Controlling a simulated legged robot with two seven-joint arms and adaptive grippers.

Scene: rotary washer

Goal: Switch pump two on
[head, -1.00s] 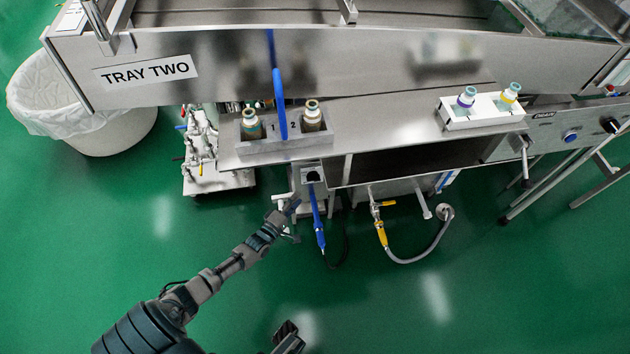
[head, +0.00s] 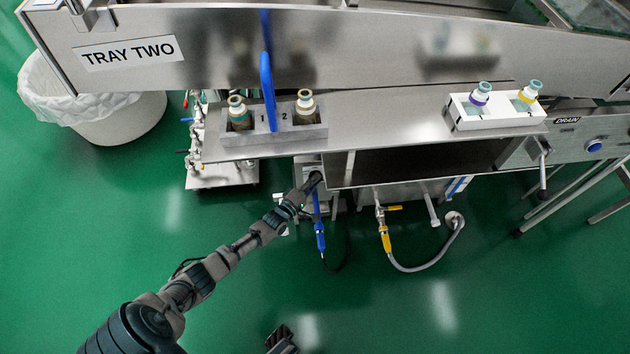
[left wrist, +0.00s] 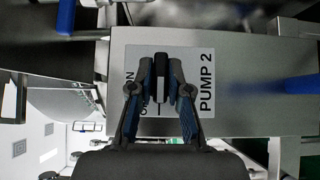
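The pump two switch box (head: 311,166) stands under the front of the metal bench. In the left wrist view its label card (left wrist: 190,120) reads "PUMP 2" and, partly covered, "ON". The dark switch handle (left wrist: 160,80) stands upright in that picture, between the fingertips of my left gripper (left wrist: 160,85). The fingers are drawn close on both sides of the handle and look in contact with it. In the head view, my left gripper (head: 312,181) covers part of the box front. My right gripper (head: 283,342) shows partly at the bottom edge, and its opening is unclear.
A blue plug and cable (head: 319,232) hang below the box. A yellow-handled valve with a grey hose (head: 430,265) is to the right. Bottle holders (head: 290,142) (head: 462,124) sit on the bench. A white-lined bin (head: 120,120) stands left.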

